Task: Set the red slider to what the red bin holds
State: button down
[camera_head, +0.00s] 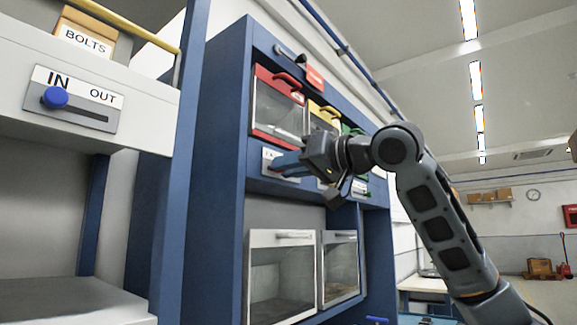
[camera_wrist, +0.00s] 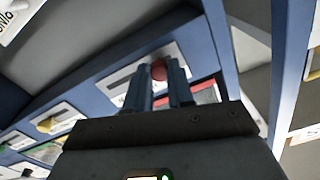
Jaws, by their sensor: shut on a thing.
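The red bin (camera_head: 256,100) is in the blue cabinet's upper row, with a red frame, red handle and clear front. A pale, low shape shows near the bottom behind its window, but I cannot tell what it is. The red slider's white label plate (camera_head: 267,157) is just below the bin; its wording is mostly hidden. My gripper (camera_head: 285,166) reaches this plate. In the wrist view, my gripper (camera_wrist: 162,85) is shut on the red slider's round knob (camera_wrist: 158,71). The knob's place along its slot is hard to tell.
Yellow (camera_head: 316,110) and green (camera_head: 347,130) bins continue the row. Two clear-fronted white bins (camera_head: 250,280) sit below. At left, a shelf carries a blue slider (camera_head: 55,97) at its IN end and a BOLTS box (camera_head: 85,38). Open floor lies at right.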

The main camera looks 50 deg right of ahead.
jog(key=d+p, duration=0.1)
jog(key=d, duration=0.7)
jog(key=shift+w+p, duration=0.15)
jog(key=shift+p, duration=0.15)
jog(key=c, duration=1)
grip_release()
jog(key=shift+d, duration=0.1)
jog(key=shift+o, duration=0.2)
jog(key=s+b, duration=0.1)
jog(key=s, duration=0.6)
jog(key=shift+s, duration=0.4)
jog(key=shift+d, duration=0.1)
